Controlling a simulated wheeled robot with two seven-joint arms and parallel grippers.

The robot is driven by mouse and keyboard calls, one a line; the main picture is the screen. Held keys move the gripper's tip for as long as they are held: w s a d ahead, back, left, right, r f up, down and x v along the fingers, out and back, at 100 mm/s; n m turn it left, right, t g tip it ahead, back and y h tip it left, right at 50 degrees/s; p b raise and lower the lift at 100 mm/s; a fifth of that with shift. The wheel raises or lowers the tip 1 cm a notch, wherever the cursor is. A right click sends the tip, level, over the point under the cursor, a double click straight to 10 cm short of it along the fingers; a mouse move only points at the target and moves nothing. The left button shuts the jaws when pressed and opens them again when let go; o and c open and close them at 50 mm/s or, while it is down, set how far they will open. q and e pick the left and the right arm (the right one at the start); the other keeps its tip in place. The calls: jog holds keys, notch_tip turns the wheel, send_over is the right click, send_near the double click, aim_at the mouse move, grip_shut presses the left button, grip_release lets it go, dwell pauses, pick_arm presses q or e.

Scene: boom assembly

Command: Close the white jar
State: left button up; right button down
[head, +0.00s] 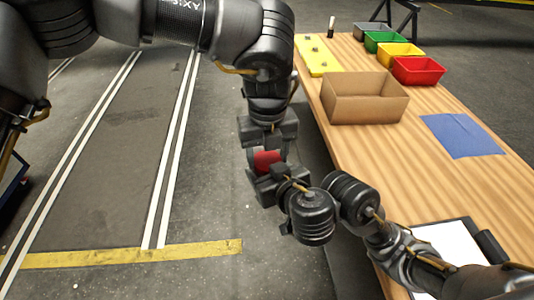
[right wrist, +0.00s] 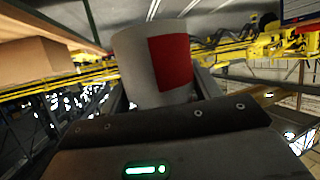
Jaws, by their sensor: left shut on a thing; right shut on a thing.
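The white jar (right wrist: 135,65) with a red patch on its side stands between my right gripper's fingers in the right wrist view. In the head view its red patch (head: 266,160) shows between my two grippers, beside the table. My right gripper (head: 265,174) is shut on the jar from the near side. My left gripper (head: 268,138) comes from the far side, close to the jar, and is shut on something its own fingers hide. No lid can be made out, and I cannot tell whether the left gripper touches the jar.
The wooden table (head: 390,140) is to the right. On it are an open cardboard box (head: 365,105), a blue sheet (head: 462,135), a clipboard (head: 447,245), a yellow plate (head: 317,57) and several coloured bins, including a red bin (head: 418,72). The floor left of the grippers is clear.

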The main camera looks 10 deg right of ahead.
pick_arm(q)
jog(key=o, duration=1.1)
jog(key=shift+r, duration=2.3)
jog(key=shift+c, duration=1.1)
jog(key=r+n, duration=0.3)
jog(key=shift+w+d, duration=0.1)
jog(key=shift+d, duration=0.2)
jog(key=shift+c, duration=0.2)
jog(key=n, duration=0.1)
jog(key=r+n, duration=0.1)
jog(key=shift+a+n, duration=0.15)
jog(key=shift+n, duration=0.25)
jog(key=shift+a+n, duration=0.1)
jog(key=shift+n, duration=0.8)
